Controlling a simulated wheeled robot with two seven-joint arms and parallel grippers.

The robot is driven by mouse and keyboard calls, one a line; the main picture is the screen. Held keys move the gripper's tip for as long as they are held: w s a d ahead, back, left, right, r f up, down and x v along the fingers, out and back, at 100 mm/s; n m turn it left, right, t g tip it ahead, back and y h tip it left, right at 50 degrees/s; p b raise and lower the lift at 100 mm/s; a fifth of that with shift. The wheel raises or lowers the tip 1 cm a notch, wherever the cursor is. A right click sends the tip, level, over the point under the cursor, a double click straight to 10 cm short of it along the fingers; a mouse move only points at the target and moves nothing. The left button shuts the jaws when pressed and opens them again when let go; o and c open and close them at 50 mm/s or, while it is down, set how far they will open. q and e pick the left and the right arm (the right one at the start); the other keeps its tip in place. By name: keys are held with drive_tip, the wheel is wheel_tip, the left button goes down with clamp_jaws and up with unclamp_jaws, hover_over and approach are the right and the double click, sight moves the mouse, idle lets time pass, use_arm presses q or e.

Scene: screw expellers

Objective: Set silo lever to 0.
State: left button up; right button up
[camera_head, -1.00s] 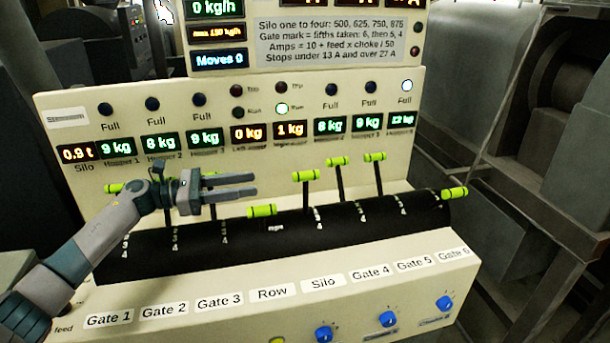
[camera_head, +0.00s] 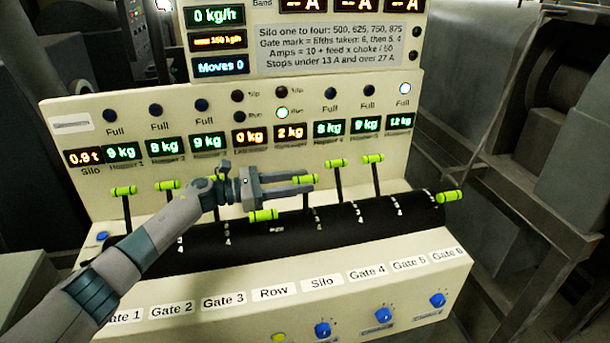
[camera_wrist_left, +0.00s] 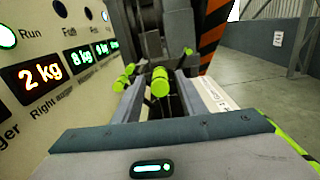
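The silo lever has a lime-green handle (camera_head: 305,180) on a dark stem, above the "Silo" label (camera_head: 322,283). It leans up and back from the black drum (camera_head: 350,222). My left gripper (camera_head: 308,181) is open, its two fingers pointing right, with the handle showing in the gap near the fingertips. In the left wrist view, a green handle (camera_wrist_left: 160,82) shows between the spread fingers (camera_wrist_left: 158,92). I cannot tell whether a finger touches it. The lever's mark on the scale is not readable. My right gripper is not in view.
The low Row lever (camera_head: 263,215) sits just under my left gripper. The Gate 4 (camera_head: 336,163) and Gate 5 (camera_head: 373,158) levers stand close on the right; Gate 6 (camera_head: 450,196) is lower. The Gate 1 (camera_head: 123,190) and Gate 2 (camera_head: 166,186) levers stand left, near my arm.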

use_arm(q)
drive_tip(key=shift+x, duration=0.95)
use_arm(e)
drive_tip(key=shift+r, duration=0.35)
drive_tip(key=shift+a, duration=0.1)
